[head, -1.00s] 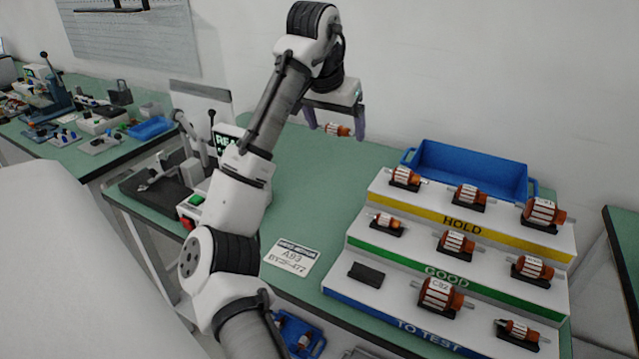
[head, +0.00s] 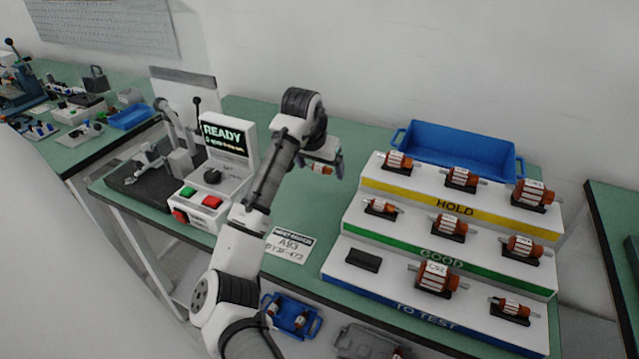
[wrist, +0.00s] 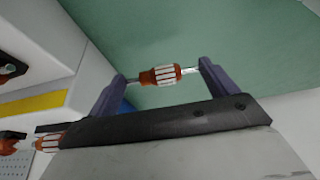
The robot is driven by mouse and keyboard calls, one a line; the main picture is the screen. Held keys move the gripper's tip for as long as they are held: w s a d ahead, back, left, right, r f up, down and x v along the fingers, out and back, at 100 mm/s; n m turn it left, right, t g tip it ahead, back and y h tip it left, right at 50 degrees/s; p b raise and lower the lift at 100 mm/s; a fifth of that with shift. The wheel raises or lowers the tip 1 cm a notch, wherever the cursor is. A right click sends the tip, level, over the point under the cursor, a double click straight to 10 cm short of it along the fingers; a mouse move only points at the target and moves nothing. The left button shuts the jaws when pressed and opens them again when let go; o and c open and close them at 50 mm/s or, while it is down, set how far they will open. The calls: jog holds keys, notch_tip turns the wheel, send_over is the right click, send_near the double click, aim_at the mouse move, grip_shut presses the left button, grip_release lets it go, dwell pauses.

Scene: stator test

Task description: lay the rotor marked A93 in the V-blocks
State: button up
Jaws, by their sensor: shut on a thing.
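My gripper (wrist: 165,78) is shut on a rotor (wrist: 160,75) with an orange and white striped body, its steel shaft ends between the two fingers. In the head view the held rotor (head: 321,169) hangs above the bench, behind my arm and left of the rack; its marking is too small to read. The V-blocks (head: 160,158) appear to be the grey supports on the dark base of the tester at left. The tester screen (head: 224,133) reads READY.
The stepped rack (head: 345,275) has HOLD, GOOD and TO TEST rows with several rotors; one TO TEST cradle (head: 363,260) at its left is empty. A blue bin (head: 460,160) stands behind it. The bench (head: 330,200) between tester and rack is mostly clear.

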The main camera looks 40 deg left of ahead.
aim_at(322, 194)
jog(key=shift+f+p, duration=0.45)
jog(key=shift+f, duration=2.9)
jog(key=shift+f, duration=0.15)
jog(key=o, duration=0.9)
